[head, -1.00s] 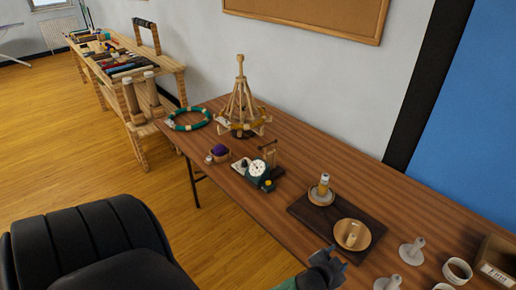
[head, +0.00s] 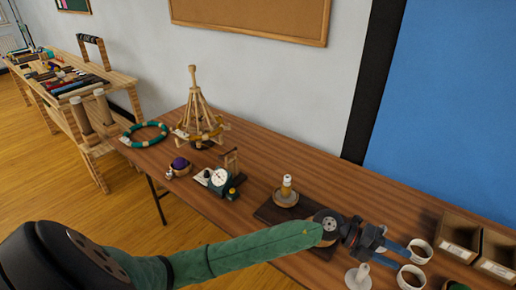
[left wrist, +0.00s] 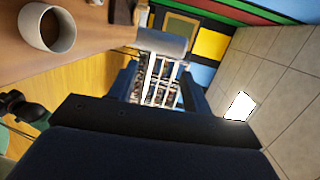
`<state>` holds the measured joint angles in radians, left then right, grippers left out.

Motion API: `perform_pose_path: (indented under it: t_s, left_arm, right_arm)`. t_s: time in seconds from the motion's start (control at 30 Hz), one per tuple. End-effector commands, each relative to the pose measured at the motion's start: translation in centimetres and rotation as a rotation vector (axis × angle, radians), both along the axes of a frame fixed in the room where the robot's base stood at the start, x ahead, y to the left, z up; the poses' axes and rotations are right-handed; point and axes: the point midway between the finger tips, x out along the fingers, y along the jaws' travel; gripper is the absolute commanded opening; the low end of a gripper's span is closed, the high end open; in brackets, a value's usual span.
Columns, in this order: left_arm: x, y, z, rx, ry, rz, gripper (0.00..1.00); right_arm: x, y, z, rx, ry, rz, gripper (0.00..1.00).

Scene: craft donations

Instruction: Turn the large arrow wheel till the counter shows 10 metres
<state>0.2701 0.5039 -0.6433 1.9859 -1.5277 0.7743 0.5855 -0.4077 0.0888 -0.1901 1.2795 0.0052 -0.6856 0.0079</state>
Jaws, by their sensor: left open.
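A small dark green counter device with a round white dial (head: 219,178) stands near the table's front edge, left of centre in the head view. A dark round knob and a yellow part show on it. It is too small to read the dial or pick out the arrow wheel. My left arm reaches across the front to the right, covering part of a dark board. My left gripper (head: 408,252) is open and empty by the white cups, well to the right of the counter. My right gripper is not in view.
A wooden tower (head: 197,115), a green ring (head: 144,135) and a bowl with a purple ball (head: 180,166) stand around the counter. A candle-like piece (head: 287,187) stands on the dark board (head: 268,212). Wooden boxes (head: 459,232) are at right. A cup shows in the left wrist view (left wrist: 47,28).

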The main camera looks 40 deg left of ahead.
Motion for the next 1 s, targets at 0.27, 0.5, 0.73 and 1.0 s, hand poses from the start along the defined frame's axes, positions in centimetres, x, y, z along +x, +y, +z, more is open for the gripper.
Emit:
perform_pose_path:
  t_s: [0.27, 0.5, 0.73, 1.0]
  left_arm:
    - [1.8, 6.3, -6.6, 0.621, -0.039, -0.199, 0.49]
    - [5.3, 16.6, -8.7, 1.148, 0.018, -0.198, 0.49]
    - [7.1, 22.3, -8.0, 1.399, 0.074, -0.147, 0.49]
    - [7.2, 22.9, -9.1, 1.425, 0.081, -0.139, 0.49]
  right_arm:
    - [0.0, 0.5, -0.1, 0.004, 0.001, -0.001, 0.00]
    - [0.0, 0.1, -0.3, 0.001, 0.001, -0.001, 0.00]
    - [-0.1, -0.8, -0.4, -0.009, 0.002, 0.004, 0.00]
    - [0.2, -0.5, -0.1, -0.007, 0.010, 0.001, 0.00]
